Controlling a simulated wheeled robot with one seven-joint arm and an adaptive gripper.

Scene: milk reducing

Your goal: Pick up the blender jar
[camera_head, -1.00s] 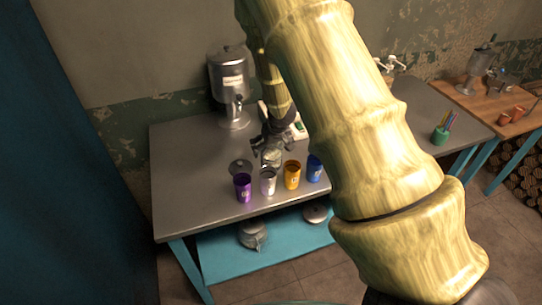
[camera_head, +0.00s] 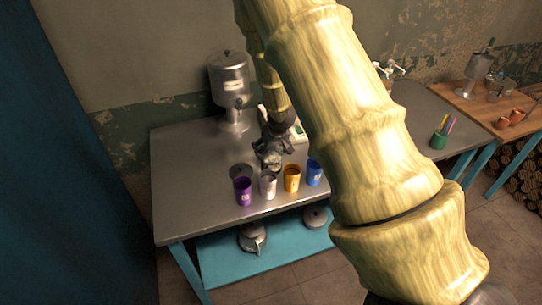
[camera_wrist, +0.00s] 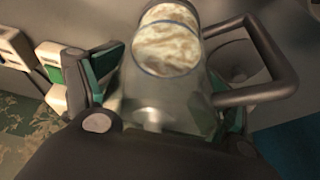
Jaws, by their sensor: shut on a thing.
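The blender jar (camera_wrist: 160,95) is a clear vessel with a dark handle (camera_wrist: 262,70) on its right in the wrist view. A mottled whitish-brown pattern shows at its far end. My gripper (camera_wrist: 165,105) is shut on the jar, with a finger on each side of its body. In the head view my gripper (camera_head: 270,150) is above the grey metal table, behind the cups. The jar is mostly hidden by my gripper there, and I cannot tell whether it touches the table.
Purple (camera_head: 243,191), whitish (camera_head: 268,186), orange (camera_head: 292,178) and blue (camera_head: 314,173) cups stand along the table's front. A metal dispenser (camera_head: 230,85) stands behind. The table's left side is clear.

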